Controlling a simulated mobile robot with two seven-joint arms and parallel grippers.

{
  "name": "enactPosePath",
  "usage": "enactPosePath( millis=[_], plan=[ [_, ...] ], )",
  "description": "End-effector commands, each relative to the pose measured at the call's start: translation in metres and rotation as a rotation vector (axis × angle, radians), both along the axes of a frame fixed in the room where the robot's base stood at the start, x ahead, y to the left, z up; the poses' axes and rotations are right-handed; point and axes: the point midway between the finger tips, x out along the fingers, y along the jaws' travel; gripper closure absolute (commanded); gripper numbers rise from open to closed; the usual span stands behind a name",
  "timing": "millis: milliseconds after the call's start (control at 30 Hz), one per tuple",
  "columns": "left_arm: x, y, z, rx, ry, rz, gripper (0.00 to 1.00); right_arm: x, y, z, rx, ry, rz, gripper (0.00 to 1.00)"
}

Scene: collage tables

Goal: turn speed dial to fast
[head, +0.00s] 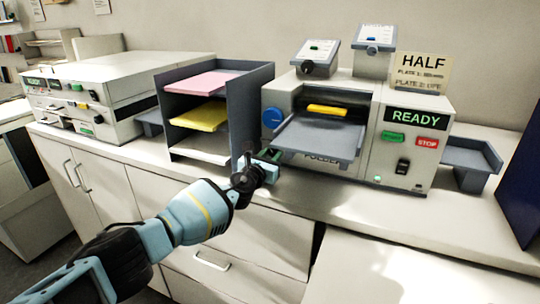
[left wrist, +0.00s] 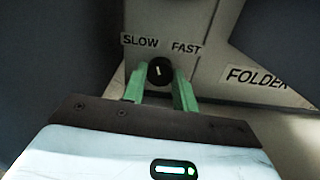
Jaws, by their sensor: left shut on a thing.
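The black speed dial (left wrist: 160,71) shows in the left wrist view, below the labels SLOW (left wrist: 141,40) and FAST (left wrist: 187,48). The white mark on it points nearly straight up, leaning slightly left, between the two labels. The green fingers of my left gripper (left wrist: 160,86) are shut on the dial, one on each side. In the head view my left gripper (head: 268,160) is at the front left of the folder machine (head: 388,150), and it hides the dial there. My right gripper is not in view.
The folder's grey tray (head: 320,134) juts out just above and right of my left gripper. A shelf rack (head: 249,110) with pink and yellow paper stands to the left. READY, a green button and a red STOP button (head: 427,143) are on the folder's right front.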

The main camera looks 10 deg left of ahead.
Motion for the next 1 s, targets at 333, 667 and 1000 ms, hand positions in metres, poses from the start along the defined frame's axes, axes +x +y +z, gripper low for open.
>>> enactPosePath(
  millis=[333,667,1000],
  plan=[
    [-0.0002,0.0001,-0.0003,0.180,-0.034,-0.001,0.94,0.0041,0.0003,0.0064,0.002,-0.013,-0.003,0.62],
    [-0.0002,0.0003,-0.0018,0.228,-0.042,-0.001,0.94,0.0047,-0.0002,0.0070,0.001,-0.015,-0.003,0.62],
    [-0.0002,0.0002,-0.0021,0.227,-0.041,-0.001,0.65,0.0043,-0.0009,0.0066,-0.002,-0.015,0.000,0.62]
  ],
)
